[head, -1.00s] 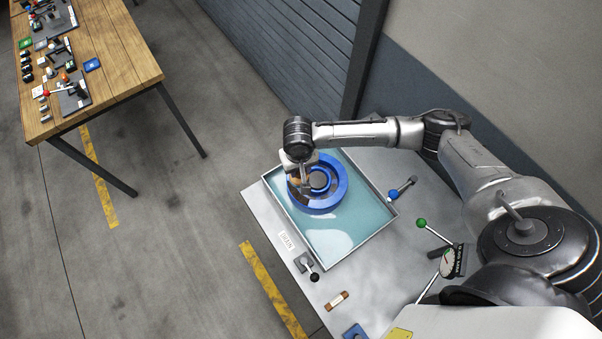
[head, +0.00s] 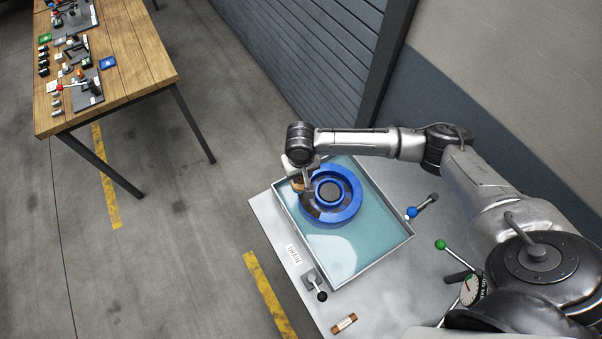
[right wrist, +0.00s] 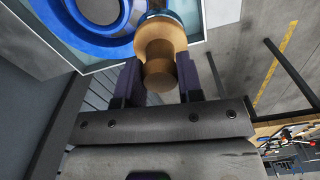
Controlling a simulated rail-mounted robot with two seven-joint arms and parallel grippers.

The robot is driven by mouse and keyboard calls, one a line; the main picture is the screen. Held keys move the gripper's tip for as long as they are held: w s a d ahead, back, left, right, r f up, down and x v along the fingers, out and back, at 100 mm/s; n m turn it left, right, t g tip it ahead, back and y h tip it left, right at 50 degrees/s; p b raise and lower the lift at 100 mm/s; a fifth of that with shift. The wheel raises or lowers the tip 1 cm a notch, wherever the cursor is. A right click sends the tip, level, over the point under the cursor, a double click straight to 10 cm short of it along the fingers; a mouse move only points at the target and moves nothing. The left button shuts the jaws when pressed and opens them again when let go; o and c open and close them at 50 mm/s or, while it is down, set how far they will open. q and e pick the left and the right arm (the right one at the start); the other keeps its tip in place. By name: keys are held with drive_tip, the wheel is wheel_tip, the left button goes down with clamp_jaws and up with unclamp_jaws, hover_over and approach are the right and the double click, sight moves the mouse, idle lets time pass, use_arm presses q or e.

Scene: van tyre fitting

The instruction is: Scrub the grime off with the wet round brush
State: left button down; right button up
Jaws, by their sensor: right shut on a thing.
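A blue wheel rim (head: 349,209) lies flat in a shallow tray (head: 378,262) of bluish water. Dark brown grime (head: 317,208) shows on the rim's left and lower-left part. My right gripper (head: 306,180) is over the rim's upper-left edge, shut on a round wooden brush (head: 298,185). In the right wrist view the brush (right wrist: 160,47) sits between the two dark fingers, with the blue rim (right wrist: 72,38) beside it at upper left. I cannot tell whether the bristles touch the rim. My left gripper is not in view.
The tray stands on a grey bench (head: 268,215). A drain lever (head: 313,282), a blue-knobbed lever (head: 422,206), a green-knobbed lever (head: 455,254), a gauge (head: 470,290) and a small brown cylinder (head: 344,323) are around it. A wooden table (head: 135,75) with tools is at upper left.

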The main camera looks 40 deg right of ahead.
drive_tip(key=shift+f+b, duration=0.55)
drive_tip(key=shift+f, duration=0.15)
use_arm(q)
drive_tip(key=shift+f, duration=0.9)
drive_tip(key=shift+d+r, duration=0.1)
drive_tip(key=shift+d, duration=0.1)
use_arm(e)
drive_tip(key=shift+r, duration=0.15)
